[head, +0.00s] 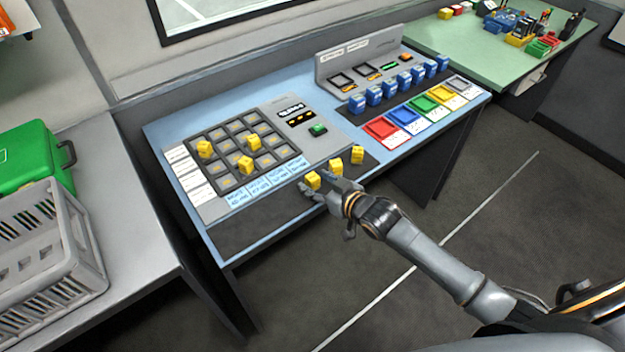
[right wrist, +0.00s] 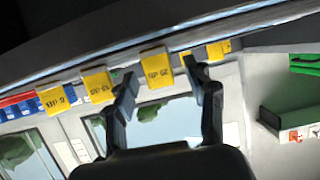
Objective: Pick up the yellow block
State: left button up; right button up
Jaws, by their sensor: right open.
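Three yellow blocks stand in a row near the desk's front edge in the head view: a near one (head: 313,180), a middle one (head: 336,166) and a far one (head: 357,154). My right gripper (head: 320,188) is open at the near block, with its fingers spread on either side. In the right wrist view, a yellow block (right wrist: 157,66) with dark lettering appears between the open fingertips (right wrist: 159,74). I cannot tell whether the fingers touch it. Other yellow blocks sit in the grid panel (head: 222,180), such as one at its left (head: 205,149). My left gripper is not in view.
Several blue blocks (head: 374,96) line the back of the desk (head: 160,130), behind coloured squares (head: 381,128). A grey crate (head: 95,262) and a green case (head: 38,150) stand on the left counter. A green table (head: 470,50) stands at the back right.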

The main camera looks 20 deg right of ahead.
jog(key=shift+x, duration=1)
jog(key=shift+c, duration=0.2)
jog(key=c, duration=1.1)
grip_shut()
jog(key=shift+r, duration=0.15)
